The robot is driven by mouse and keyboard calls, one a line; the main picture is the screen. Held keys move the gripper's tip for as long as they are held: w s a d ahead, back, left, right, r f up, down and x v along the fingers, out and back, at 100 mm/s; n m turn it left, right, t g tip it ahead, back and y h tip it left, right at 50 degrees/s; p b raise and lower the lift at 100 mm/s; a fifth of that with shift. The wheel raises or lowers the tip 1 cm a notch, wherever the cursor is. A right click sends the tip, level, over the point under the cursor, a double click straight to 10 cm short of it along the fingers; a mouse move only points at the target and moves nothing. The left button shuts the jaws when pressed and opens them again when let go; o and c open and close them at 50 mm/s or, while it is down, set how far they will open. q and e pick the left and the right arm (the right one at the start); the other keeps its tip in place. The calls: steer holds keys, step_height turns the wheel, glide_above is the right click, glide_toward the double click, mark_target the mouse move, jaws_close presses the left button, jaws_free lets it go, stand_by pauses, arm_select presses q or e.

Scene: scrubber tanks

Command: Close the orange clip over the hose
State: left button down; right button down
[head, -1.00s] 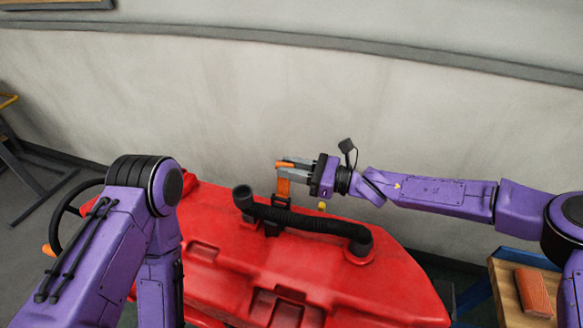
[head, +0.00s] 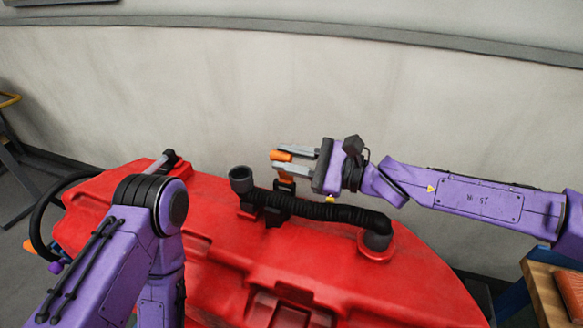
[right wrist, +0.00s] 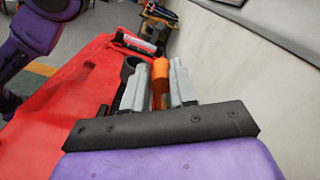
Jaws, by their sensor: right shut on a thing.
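The orange clip (head: 282,156) stands up from a black base behind the hose. It is not over the hose. My right gripper (head: 284,158) is shut on the clip's upper end, coming from the right. In the right wrist view, the orange clip (right wrist: 160,78) sits between the two grey fingers of that gripper (right wrist: 160,85). The black ribbed hose (head: 325,211) lies along the red tank (head: 190,215), its open end up at the left and its other end at a port on the right. My left arm is at the lower left; its gripper is not in view.
A black steering wheel (head: 42,215) is at the tank's left. A grey and black bar (head: 161,162) is on the tank's far left edge. A pale wall (head: 350,110) stands behind the tank. A wooden-topped table (head: 545,292) is at the lower right.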

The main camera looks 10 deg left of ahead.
steer(key=shift+s+n+b, duration=0.15)
steer(key=shift+n+b, duration=0.15)
steer(key=c, duration=1)
jaws_free()
steer(key=shift+o, duration=0.2)
steer(key=shift+d, duration=0.4)
steer(key=s+d+b, duration=0.1)
steer(key=s+d, duration=0.1)
steer(key=d, duration=0.7)
steer(key=shift+d, duration=0.25)
